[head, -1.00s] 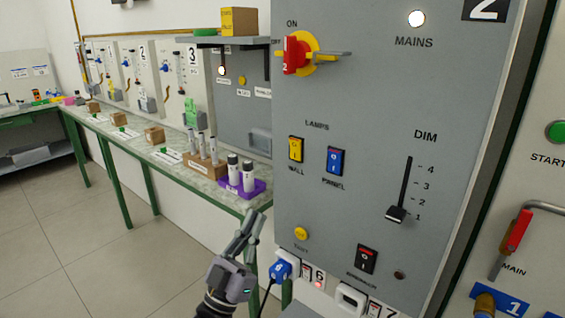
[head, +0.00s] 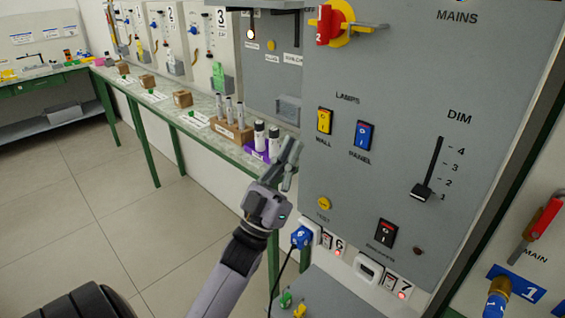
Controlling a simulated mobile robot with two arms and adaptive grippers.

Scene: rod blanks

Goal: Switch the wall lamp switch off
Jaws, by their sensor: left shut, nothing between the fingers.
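The wall lamp switch (head: 324,121) is a yellow rocker in a dark frame on the grey panel (head: 400,70), under the word LAMPS and above the label WALL. The blue PANEL lamp switch (head: 363,135) sits to its right. My left gripper (head: 290,152) is shut and empty, fingers pointing up, in front of the panel's left edge. In the picture it is to the left of and below the yellow switch, apart from it. My right gripper is not in view.
A red and yellow rotary handle (head: 334,24) juts out above the switches. A blue plug (head: 300,237) sits below. A bench (head: 158,108) with rods runs along the left.

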